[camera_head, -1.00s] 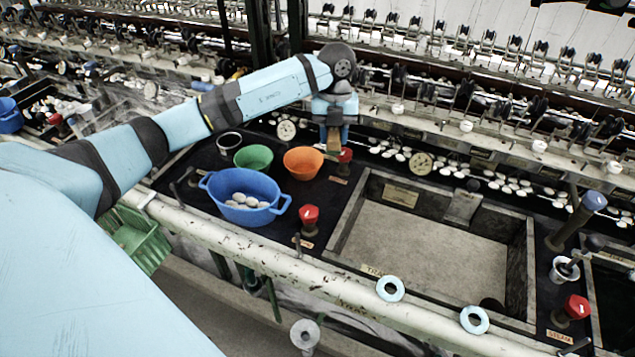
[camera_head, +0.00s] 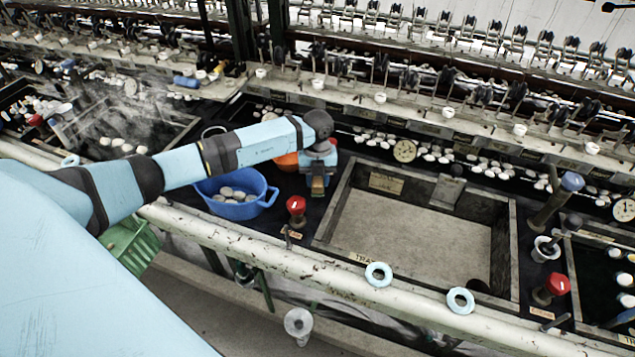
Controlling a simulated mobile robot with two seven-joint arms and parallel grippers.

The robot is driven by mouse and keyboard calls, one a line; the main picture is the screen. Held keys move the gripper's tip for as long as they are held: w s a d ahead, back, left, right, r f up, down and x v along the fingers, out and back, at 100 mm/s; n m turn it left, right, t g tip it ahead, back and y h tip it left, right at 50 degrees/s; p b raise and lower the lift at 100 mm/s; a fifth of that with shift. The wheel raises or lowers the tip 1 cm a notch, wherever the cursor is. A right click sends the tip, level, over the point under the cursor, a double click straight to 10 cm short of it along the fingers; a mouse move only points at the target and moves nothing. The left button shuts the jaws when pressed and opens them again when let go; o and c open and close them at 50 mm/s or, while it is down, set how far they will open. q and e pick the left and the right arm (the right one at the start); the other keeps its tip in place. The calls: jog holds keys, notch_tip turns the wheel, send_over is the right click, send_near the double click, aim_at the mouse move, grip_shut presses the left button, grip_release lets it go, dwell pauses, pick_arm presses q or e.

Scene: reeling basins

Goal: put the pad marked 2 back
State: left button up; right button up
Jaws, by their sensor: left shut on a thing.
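My left gripper (camera_head: 318,190) points down over the dark deck, between the blue tub (camera_head: 236,193) and the stone basin. It is shut on a small tan thing, mostly hidden by the jaws; I cannot tell its full shape. No mark 2 is readable on it or anywhere in view. Two pale blue rings, one (camera_head: 379,274) to the left and one (camera_head: 460,300) to the right, rest on the front rail; I see no number on them. My right gripper is not in view.
The basin (camera_head: 335,215) is right of my gripper. A red knob (camera_head: 296,205) stands just in front and left of my gripper, another (camera_head: 557,284) at right. An orange bowl (camera_head: 287,161) is partly hidden by my arm. A green basket (camera_head: 130,243) hangs at the front left.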

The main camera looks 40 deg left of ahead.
pick_arm(q)
notch_tip(320, 180, down, 2)
jog(key=shift+f, duration=0.2)
jog(key=o, duration=0.9)
jog(key=shift+r, duration=0.2)
